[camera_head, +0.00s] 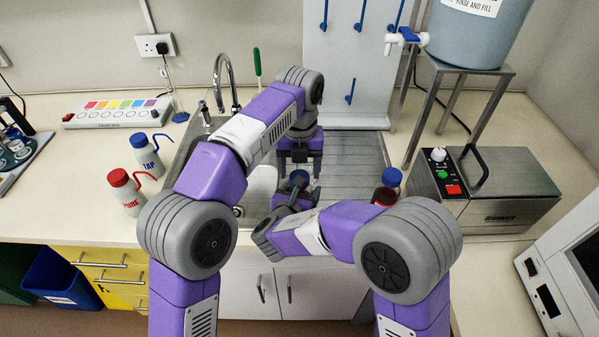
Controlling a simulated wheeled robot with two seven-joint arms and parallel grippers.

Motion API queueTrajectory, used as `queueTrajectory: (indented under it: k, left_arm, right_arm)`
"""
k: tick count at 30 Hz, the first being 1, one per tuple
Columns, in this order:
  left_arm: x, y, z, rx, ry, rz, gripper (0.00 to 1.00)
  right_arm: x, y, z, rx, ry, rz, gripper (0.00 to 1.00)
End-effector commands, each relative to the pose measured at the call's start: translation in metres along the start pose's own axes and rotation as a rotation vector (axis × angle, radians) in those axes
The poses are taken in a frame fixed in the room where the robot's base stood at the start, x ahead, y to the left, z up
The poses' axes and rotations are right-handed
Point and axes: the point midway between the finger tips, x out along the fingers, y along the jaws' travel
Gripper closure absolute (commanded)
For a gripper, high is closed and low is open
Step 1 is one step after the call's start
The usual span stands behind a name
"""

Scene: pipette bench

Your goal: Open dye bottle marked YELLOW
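A small item with a dark blue top (299,176) shows between my two grippers over the sink and drainer. It may be the dye bottle's cap; its body is mostly hidden and no YELLOW marking is readable. My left gripper (300,170) points at it from the far side, with its two fingers spread apart. I cannot tell whether they touch it. My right gripper (290,196) is just in front of and below the blue top. Its fingers are largely hidden by my wrist, so I cannot tell whether it grips the item.
A blue-capped bottle with dark red content (390,180) stands right of my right forearm. PURE (127,196) and TAP (147,158) wash bottles stand left of the sink. A metal bench unit (510,190) stands right. The drainer (345,160) has free room.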

Motion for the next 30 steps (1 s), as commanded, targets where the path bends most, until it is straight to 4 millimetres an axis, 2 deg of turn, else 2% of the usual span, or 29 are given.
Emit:
queueTrajectory:
  k: [6,16,27,30]
  left_arm:
    - [0.019,0.000,0.000,-0.001,0.000,0.001,0.31]
    - [0.022,0.000,0.000,-0.001,-0.001,0.000,0.31]
    - [0.022,0.000,0.000,-0.001,0.000,0.001,0.86]
    - [0.022,0.000,0.000,-0.008,0.000,0.001,0.89]
  right_arm:
    - [0.000,0.000,0.001,0.000,-0.001,0.000,1.00]
    - [0.000,0.000,0.001,0.000,-0.001,0.000,1.00]
    - [0.000,0.000,0.001,0.000,-0.001,0.000,1.00]
    - [0.000,0.000,0.001,0.000,-0.001,0.000,1.00]
